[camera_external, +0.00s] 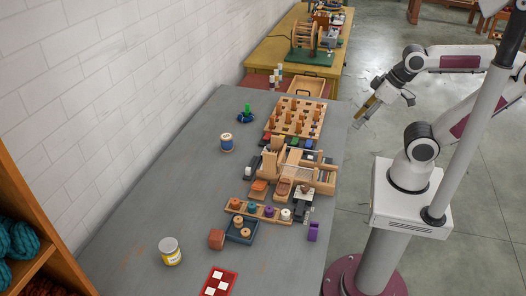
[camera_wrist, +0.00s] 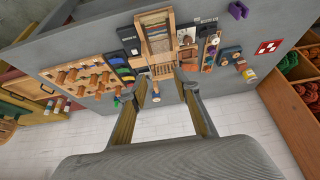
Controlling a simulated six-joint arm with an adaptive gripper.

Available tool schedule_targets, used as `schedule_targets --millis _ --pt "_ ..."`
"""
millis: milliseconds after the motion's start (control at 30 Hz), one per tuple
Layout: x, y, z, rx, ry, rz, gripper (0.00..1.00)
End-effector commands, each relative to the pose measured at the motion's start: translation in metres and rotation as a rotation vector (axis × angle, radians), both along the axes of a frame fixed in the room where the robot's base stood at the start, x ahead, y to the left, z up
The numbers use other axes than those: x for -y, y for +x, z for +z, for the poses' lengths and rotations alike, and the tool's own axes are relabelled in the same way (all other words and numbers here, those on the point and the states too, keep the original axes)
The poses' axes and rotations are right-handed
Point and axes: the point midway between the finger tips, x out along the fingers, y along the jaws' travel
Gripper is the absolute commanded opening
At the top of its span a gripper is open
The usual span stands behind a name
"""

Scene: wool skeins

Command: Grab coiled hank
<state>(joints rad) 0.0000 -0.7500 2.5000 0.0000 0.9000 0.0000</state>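Teal coiled hanks (camera_external: 22,240) lie in a wooden shelf (camera_external: 62,262) at the left edge of the external view, with dark rust yarn (camera_external: 45,287) in the compartment below. In the wrist view, orange-brown yarn (camera_wrist: 288,62) and green yarn (camera_wrist: 312,54) show in the shelf at the right. I cannot tell which one is the task's hank. My gripper (camera_external: 369,108) hangs in the air right of the grey table, far from the shelf. In the wrist view my gripper (camera_wrist: 161,80) has its two fingers apart, with nothing held between them.
The grey table (camera_external: 165,210) carries a pegboard (camera_external: 297,118), a small wooden loom (camera_external: 298,168), a spool rack (camera_external: 262,211), a yellow-labelled can (camera_external: 170,252) and a red card (camera_external: 219,283). A white brick wall (camera_external: 110,80) runs along its far side. The table's left part is mostly clear.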

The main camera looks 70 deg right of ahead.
Motion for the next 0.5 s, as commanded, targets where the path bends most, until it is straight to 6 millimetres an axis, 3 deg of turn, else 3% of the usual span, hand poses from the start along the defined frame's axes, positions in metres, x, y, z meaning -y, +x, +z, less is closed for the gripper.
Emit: schedule_targets --millis 500 --pt "-0.0034 0.0062 0.0017 -0.009 0.032 -0.024 0.31"
